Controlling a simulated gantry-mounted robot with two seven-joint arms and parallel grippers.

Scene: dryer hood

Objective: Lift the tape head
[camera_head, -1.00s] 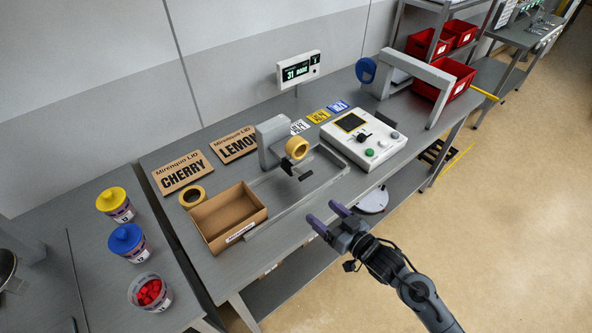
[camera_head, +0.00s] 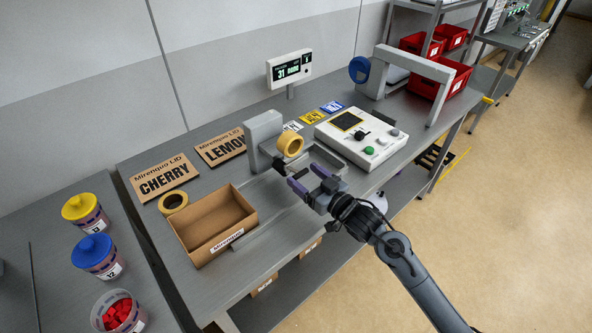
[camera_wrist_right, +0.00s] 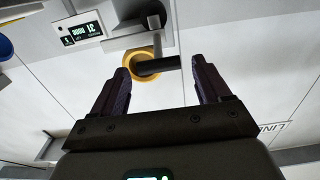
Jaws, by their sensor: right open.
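The tape head is a grey block (camera_head: 263,130) with a yellow tape roll (camera_head: 290,145) on its side and a dark handle below it. It stands over the grey channel on the bench. My right gripper (camera_head: 307,178) is open just in front of the tape head, its purple fingertips close to the handle. In the right wrist view the tape roll (camera_wrist_right: 143,56) and a dark bar (camera_wrist_right: 157,65) show between and beyond the two open fingers (camera_wrist_right: 160,85). The fingers hold nothing; contact with the handle cannot be told. My left gripper is not in view.
An open cardboard box (camera_head: 213,226) sits left of the tape head, with a loose tape roll (camera_head: 173,203) and the CHERRY (camera_head: 163,179) and LEMON lids behind. A white control panel (camera_head: 362,137) lies to the right. A display (camera_head: 289,69) stands behind.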

